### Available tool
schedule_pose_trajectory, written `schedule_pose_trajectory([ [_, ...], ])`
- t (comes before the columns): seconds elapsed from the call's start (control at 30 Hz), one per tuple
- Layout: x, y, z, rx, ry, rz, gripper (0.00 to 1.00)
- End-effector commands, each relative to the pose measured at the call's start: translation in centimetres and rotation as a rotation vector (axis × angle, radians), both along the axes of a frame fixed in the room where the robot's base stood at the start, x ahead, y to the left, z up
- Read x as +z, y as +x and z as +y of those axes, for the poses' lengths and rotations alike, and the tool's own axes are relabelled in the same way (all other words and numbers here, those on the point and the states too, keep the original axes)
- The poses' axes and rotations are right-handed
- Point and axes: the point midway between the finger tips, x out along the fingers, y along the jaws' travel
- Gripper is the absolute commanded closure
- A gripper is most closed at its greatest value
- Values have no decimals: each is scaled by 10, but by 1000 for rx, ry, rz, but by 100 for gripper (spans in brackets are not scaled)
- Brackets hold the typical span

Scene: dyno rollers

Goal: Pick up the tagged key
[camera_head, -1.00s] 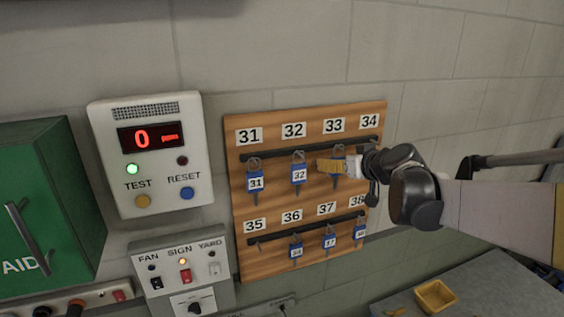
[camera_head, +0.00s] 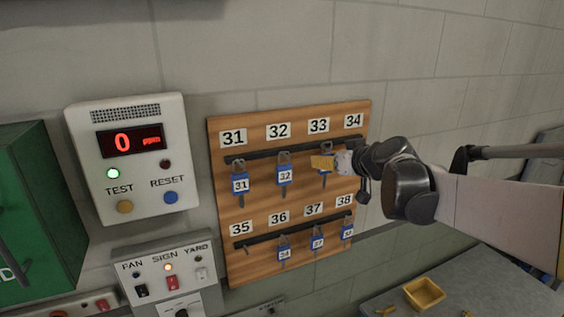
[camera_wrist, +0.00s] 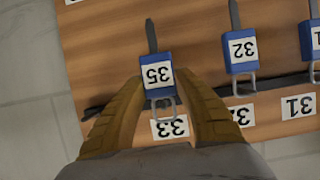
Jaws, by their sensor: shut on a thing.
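The key with the blue tag reading 35 (camera_wrist: 157,76) is upside down in the wrist view, below the label 33 on the wooden key board (camera_head: 227,205). My gripper (camera_wrist: 158,88) has its two yellow fingers on either side of the tag, shut on it. The key's ring is still close to the dark upper rail, and I cannot tell whether it is off its hook. In the head view my gripper (camera_head: 322,162) covers most of this tag. The hook under label 35 (camera_head: 241,229) has no key.
Neighbouring key 32 (camera_head: 284,174) hangs close to the left, with key 31 (camera_head: 240,183) beyond it. Several keys hang on the lower rail. A gas meter panel (camera_head: 133,155) and a switch box (camera_head: 170,272) are to the left. A yellow tray (camera_head: 425,294) stands on the counter below.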

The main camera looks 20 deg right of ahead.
Motion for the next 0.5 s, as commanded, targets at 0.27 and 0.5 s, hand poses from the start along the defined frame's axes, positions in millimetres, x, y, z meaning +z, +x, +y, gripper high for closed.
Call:
schedule_pose_trajectory([
  [0.27, -2, -74, -4, -6, 2, -1, 94],
  [0.5, -1, -134, -5, -5, 2, -1, 94],
])
